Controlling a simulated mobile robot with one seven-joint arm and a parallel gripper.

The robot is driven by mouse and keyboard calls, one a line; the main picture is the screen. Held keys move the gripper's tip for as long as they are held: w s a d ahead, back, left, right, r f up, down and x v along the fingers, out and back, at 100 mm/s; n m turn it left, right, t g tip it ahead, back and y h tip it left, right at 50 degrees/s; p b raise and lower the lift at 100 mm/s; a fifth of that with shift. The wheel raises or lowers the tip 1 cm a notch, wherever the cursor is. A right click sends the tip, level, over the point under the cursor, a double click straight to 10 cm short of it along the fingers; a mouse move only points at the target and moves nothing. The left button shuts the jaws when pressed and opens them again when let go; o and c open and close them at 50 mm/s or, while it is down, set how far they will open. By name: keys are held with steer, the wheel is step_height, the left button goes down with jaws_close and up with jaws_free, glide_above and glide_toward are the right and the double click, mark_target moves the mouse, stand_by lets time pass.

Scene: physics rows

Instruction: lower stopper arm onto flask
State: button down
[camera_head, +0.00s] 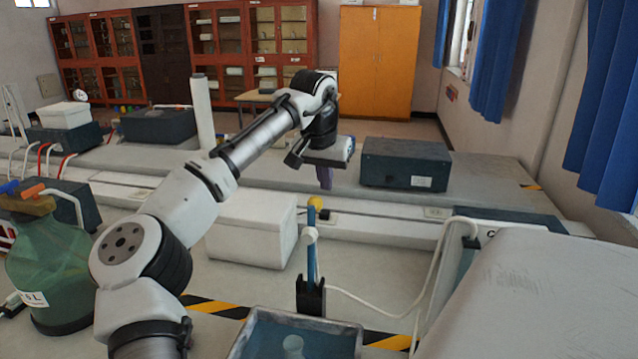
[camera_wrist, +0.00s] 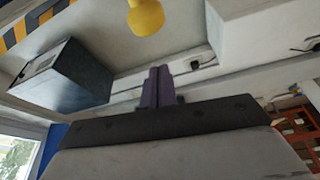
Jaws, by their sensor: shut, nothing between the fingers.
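The stopper arm (camera_head: 311,262) is a blue bar standing upright from a black bracket (camera_head: 310,298), with a yellow knob (camera_head: 315,202) at its top and a white piece partway up. The flask (camera_head: 292,345) is pale and mostly cut off by the lower edge, inside a grey-rimmed tray (camera_head: 252,336) with blue-green contents. My gripper (camera_head: 325,183) has purple fingers pointing down, shut and empty, just above the knob in the head view. In the wrist view the knob (camera_wrist: 146,17) is at the top, apart from the shut fingertips (camera_wrist: 157,72).
A dark box (camera_head: 405,165) stands behind and right of my gripper. A white box (camera_head: 252,230) stands left of the stopper arm, and a green bottle (camera_head: 50,270) at far left. A pale cable (camera_head: 385,312) runs right of the bracket. A grey-covered object (camera_head: 530,295) fills the lower right.

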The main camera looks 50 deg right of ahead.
steer(key=a, duration=0.1)
steer(key=s+a, duration=0.1)
steer(key=a+p, duration=0.1)
steer(key=shift+s+a+f, duration=0.15)
steer(key=shift+a+f, duration=0.15)
stand_by(0.3)
